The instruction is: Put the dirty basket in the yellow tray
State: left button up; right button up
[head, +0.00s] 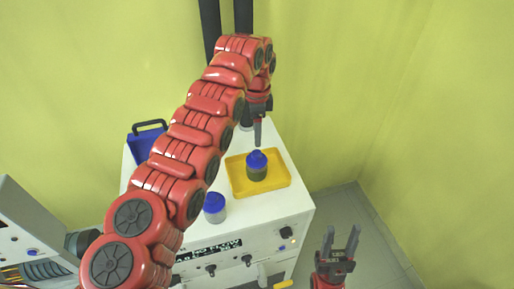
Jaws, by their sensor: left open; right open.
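A dark-bodied container with a blue lid (257,164), which looks like the dirty basket, stands upright inside the yellow tray (277,183) on the white cabinet top. A paler container with a blue lid (214,208) stands on the cabinet outside the tray, to its front left. My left gripper (257,137) points down just above and behind the dark container, apart from it as far as I can tell, and is open and empty. My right gripper (341,240) is open and empty, right of the cabinet's front, with its fingers pointing up in the picture.
A blue tray (138,146) with a black handle is at the cabinet's left rear, partly hidden by my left arm. The white cabinet (290,212) has knobs on its front. Grey equipment (35,225) stands at the left. Yellow-green walls close off the back and right.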

pick_arm(q)
notch_tip(320, 180, up, 3)
jog(key=shift+f, duration=0.2)
dwell(0.5)
